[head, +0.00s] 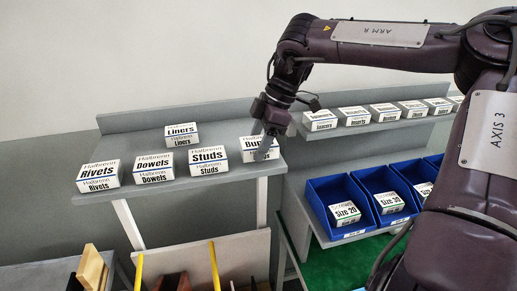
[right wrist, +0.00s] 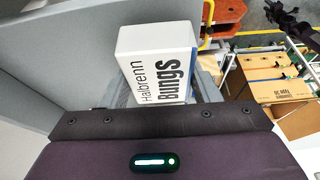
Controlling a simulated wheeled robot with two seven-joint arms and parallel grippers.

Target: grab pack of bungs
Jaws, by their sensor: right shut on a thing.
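The pack of bungs (head: 250,154) is a white box with black lettering at the right end of the grey shelf (head: 220,181). My right gripper (head: 266,146) reaches down over it from above and covers part of its label and right side. In the right wrist view the pack (right wrist: 158,62) shows its "Halbrenn Bungs" face between the jaws, and the gripper is shut on it. The pack appears at shelf height; whether it touches the shelf cannot be told. My left gripper is not in view.
Packs of studs (head: 208,161), dowels (head: 154,167), rivets (head: 98,175) and liners (head: 181,135) stand on the same shelf, left of the bungs. A second shelf at right holds several small boxes (head: 353,115). Blue bins (head: 337,205) sit below it.

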